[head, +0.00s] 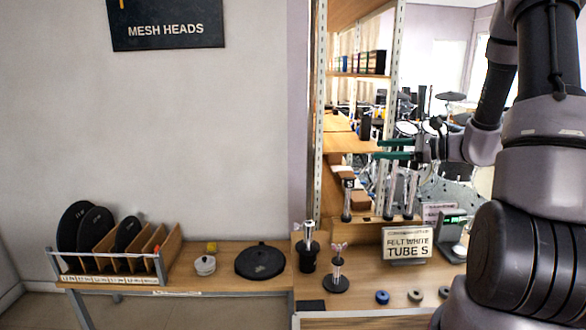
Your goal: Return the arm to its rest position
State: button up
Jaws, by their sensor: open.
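My arm comes in from the right side of the head view, bent, with its dark upper links close to the camera. My gripper (379,149) has two green fingers pointing left, one above the other with a gap between them. It is open and nothing shows between the fingers. It hangs in the air above several upright clear tubes (396,190) in a wooden rack, apart from them as far as I can tell.
A sign reading felt white tubes (407,243) stands before the rack. Black stands (336,274), felt rings (382,297) and a black round pad (260,261) lie on the wooden counter. A divided rack (110,262) holds black discs at left. Shelving (350,142) stands behind.

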jog(key=s+a+r+n+g+h, duration=0.25)
jog(key=s+a+r+n, duration=0.2)
jog(key=s, duration=0.25)
jog(key=s+a+r+n+g+h, duration=0.2)
jog(key=s+a+r+n+g, duration=0.1)
jog(key=s+n, duration=0.3)
jog(key=s+d+r+n+t+h, duration=0.4)
jog(key=s+d+r+n+h, duration=0.1)
jog(key=s, duration=0.5)
notch_tip(320, 180, up, 2)
jog(key=shift+s+d+r+t+h, duration=0.15)
jog(key=shift+s+d+t+h, duration=0.25)
jog(key=shift+h, duration=0.75)
jog(key=shift+w, duration=0.1)
